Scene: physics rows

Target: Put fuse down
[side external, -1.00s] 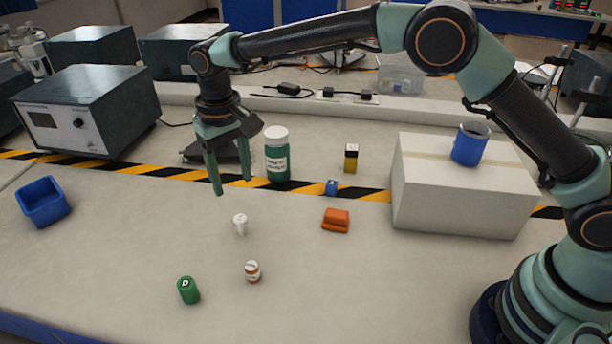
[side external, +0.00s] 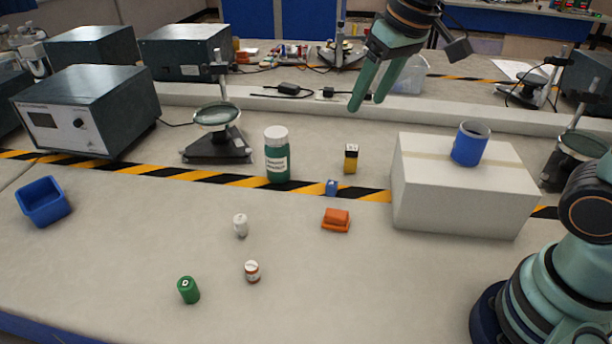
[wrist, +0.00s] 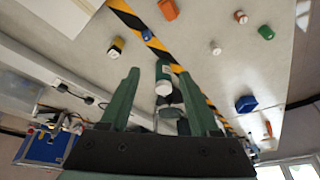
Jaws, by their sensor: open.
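A small white cylinder, which I take to be the fuse (side external: 240,226), stands upright on the grey bench in front of the striped tape. It also shows small in the wrist view (wrist: 216,49).
Near the fuse are a brown-and-white cylinder (side external: 252,271), a green cylinder (side external: 188,290) and an orange block (side external: 336,221). A green bottle (side external: 277,158), a blue cube (side external: 331,187) and a yellow-black block (side external: 351,160) stand along the tape. A blue bin (side external: 43,203) is left; a white box (side external: 460,195) right.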

